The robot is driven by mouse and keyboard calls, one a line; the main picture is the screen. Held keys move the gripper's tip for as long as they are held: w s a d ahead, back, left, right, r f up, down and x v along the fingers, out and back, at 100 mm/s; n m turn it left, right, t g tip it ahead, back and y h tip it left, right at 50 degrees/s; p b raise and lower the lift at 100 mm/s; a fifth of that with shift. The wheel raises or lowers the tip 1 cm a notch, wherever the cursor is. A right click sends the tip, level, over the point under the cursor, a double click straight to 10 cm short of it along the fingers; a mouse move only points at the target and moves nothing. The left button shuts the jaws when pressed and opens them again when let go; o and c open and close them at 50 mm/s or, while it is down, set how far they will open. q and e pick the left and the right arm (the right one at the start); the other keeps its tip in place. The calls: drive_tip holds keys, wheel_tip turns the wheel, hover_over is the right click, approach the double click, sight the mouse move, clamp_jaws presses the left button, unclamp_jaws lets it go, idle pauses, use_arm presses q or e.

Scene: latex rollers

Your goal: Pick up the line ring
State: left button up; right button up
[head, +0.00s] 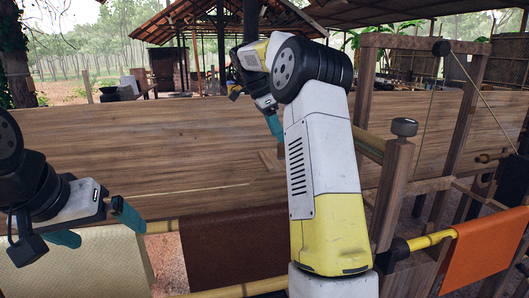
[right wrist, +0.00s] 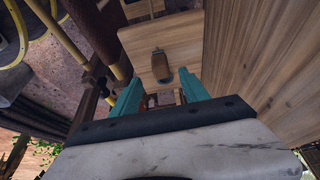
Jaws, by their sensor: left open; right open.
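I cannot make out a line ring for certain in either view. In the right wrist view, my right gripper (right wrist: 160,82) is open, with its teal fingers apart. A small brown wooden piece (right wrist: 160,65) on a pale wooden board shows just beyond the fingertips, between them. Small orange and brown bits show between the fingers, too hidden to name. In the head view, my right gripper (head: 274,126) is partly hidden by my arm, over the long wooden plank surface. My left gripper (head: 97,224) is open and empty at the lower left, above a pale cream sheet.
The long wooden plank surface (head: 120,120) spans the middle. In front hang a cream sheet (head: 100,262), a dark brown sheet (head: 230,245) and an orange sheet (head: 485,250). A wooden post with a knob (head: 404,128) stands right of my right arm.

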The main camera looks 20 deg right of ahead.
drive_tip(key=x, duration=0.5)
drive_tip(key=shift+w+d+f, duration=0.1)
drive_tip(key=shift+d+f, duration=0.2)
drive_tip(key=shift+d, duration=0.05)
clamp_jaws()
